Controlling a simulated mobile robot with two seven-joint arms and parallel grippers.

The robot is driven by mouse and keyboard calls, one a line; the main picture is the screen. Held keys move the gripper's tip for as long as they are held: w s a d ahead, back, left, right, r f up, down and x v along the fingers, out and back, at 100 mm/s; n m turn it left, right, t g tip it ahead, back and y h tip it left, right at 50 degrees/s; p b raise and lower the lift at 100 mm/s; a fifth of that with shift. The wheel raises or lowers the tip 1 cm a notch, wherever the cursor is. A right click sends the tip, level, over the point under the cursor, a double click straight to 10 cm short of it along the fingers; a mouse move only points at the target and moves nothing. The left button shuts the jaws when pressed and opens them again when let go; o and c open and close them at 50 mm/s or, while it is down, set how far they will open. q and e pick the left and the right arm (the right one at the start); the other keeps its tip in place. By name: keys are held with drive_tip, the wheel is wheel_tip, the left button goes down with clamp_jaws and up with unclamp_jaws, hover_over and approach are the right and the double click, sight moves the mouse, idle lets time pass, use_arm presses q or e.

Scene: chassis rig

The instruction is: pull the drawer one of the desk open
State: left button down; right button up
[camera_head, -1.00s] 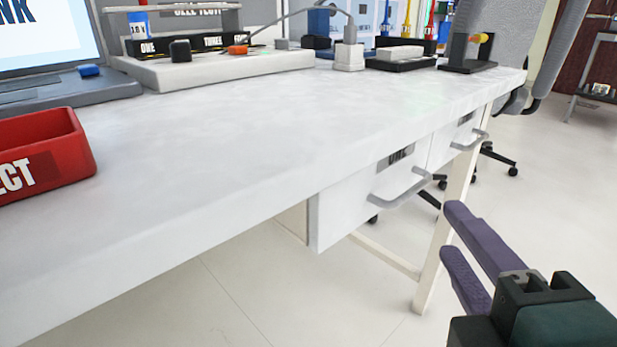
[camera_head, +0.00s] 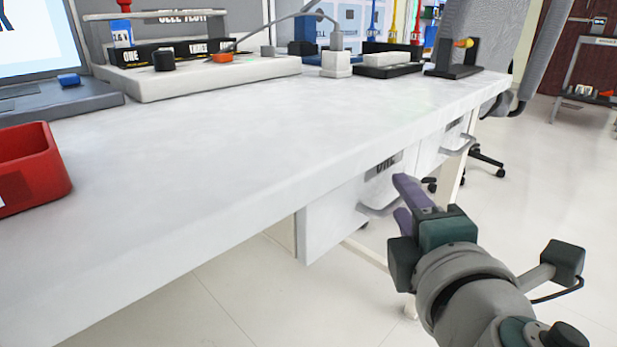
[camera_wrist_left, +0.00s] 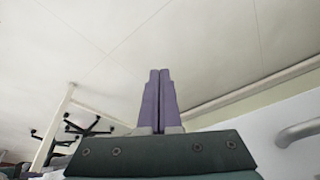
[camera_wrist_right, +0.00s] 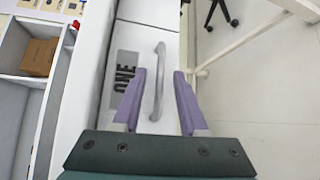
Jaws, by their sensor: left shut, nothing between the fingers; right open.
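The drawer labelled ONE (camera_head: 335,215) sits under the white desk (camera_head: 230,150) in the head view, its front facing right. Its grey bar handle (camera_head: 378,209) is partly hidden by my right gripper (camera_head: 400,200). In the right wrist view, the drawer front (camera_wrist_right: 140,45) and the handle (camera_wrist_right: 158,85) show, and my right gripper (camera_wrist_right: 160,82) is open. The handle lies between its two fingers in that picture; I cannot tell its depth from them. My left gripper (camera_wrist_left: 159,75) is shut and empty in the left wrist view, with pale floor behind it.
A second drawer handle (camera_head: 458,144) is farther along the desk. A red bin (camera_head: 35,170), a laptop (camera_head: 50,95) and a test board (camera_head: 200,75) stand on the desk. A desk leg (camera_wrist_right: 235,40) is right of my right gripper in its wrist view.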

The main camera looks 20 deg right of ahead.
clamp_jaws()
idle(1.4)
